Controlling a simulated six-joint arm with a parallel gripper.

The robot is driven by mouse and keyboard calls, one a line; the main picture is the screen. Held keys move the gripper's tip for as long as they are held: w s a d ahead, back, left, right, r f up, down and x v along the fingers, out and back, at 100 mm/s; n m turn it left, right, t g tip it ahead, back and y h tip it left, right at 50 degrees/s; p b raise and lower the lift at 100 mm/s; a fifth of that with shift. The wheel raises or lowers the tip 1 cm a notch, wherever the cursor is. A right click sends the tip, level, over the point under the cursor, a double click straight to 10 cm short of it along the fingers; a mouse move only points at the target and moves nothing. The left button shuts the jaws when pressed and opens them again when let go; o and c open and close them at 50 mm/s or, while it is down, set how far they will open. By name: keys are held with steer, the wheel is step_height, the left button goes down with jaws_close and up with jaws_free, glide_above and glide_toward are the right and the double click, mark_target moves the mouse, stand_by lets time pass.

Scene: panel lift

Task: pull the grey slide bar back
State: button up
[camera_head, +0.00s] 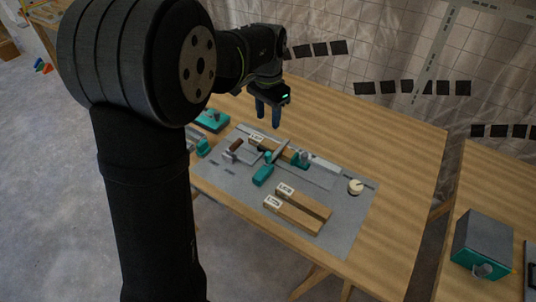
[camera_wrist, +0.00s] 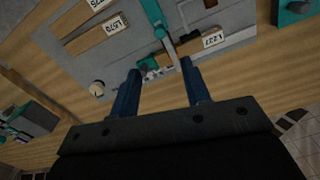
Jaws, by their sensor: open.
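A narrow grey bar (camera_head: 281,150) with a teal part at its near end stands among the fittings on the grey panel, and it seems to be the slide bar. In the wrist view a grey bar (camera_wrist: 172,50) with a teal end runs up from between my fingertips. My gripper (camera_head: 268,120) has two blue fingers pointing down, above the far side of the panel. In the wrist view my gripper (camera_wrist: 160,70) is open, with nothing held between its fingers. It looks apart from the bar, though the exact gap is hard to tell.
The grey panel (camera_head: 345,225) lies on a wooden table (camera_head: 395,225). Labelled wooden blocks (camera_head: 293,215), a teal block (camera_head: 263,175) and a round pale knob (camera_head: 355,187) are on it. A teal-and-grey box (camera_head: 483,243) stands on another table at right. The table's right side is clear.

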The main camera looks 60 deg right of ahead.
mark_target(268, 153)
step_height(268, 153, down, 16)
steer(key=shift+f, duration=0.15)
stand_by(0.3)
jaws_close()
